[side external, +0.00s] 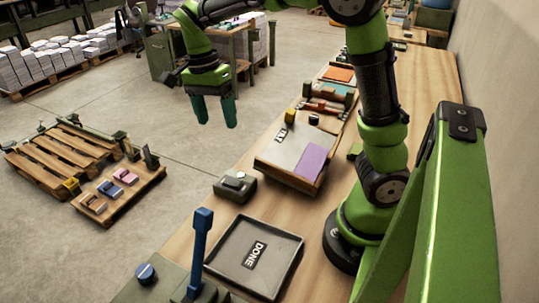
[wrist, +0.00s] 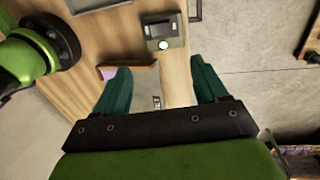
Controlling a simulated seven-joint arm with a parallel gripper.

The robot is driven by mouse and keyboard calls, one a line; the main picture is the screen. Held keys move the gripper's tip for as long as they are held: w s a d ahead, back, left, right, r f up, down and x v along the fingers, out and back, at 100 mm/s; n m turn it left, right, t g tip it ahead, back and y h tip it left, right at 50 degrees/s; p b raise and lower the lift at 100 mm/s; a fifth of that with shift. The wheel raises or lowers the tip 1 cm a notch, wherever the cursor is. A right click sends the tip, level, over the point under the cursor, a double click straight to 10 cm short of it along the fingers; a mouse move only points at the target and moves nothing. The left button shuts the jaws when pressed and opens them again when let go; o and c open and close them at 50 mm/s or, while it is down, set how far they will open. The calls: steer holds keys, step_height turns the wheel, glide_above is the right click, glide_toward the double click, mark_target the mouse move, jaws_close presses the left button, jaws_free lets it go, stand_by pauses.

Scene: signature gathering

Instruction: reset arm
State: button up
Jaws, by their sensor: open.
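My gripper (side external: 215,111) hangs in the air at the upper middle of the side view, fingers pointing down, open and empty. In the wrist view the gripper (wrist: 160,90) shows two teal fingers spread apart, with nothing held between them. Below and between them I see the wooden bench (wrist: 178,75) and part of a tray with a purple sheet, partly hidden by the gripper body. In the side view the gripper is left of the bench (side external: 185,238), above the floor side.
On the bench are a dark tray marked DONE (side external: 285,262), a tray with a purple sheet (side external: 313,160), a small grey device (side external: 235,186) and a blue lever (side external: 200,240). Pallets (side external: 70,155) lie on the floor at left. Open floor lies between.

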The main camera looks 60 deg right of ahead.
steer(key=s+a+r+n+t+y, duration=0.1)
steer(key=s+a+n+t, duration=0.1)
steer(key=s+n+t, duration=0.2)
steer(key=s+a+r+n+t+y, duration=0.1)
steer(key=s+n+t, duration=0.3)
steer(key=s+n, duration=0.5)
steer(key=shift+a+r+n+t, duration=0.4)
steer(key=shift+a+r+n, duration=0.1)
steer(key=shift+a+r, duration=0.25)
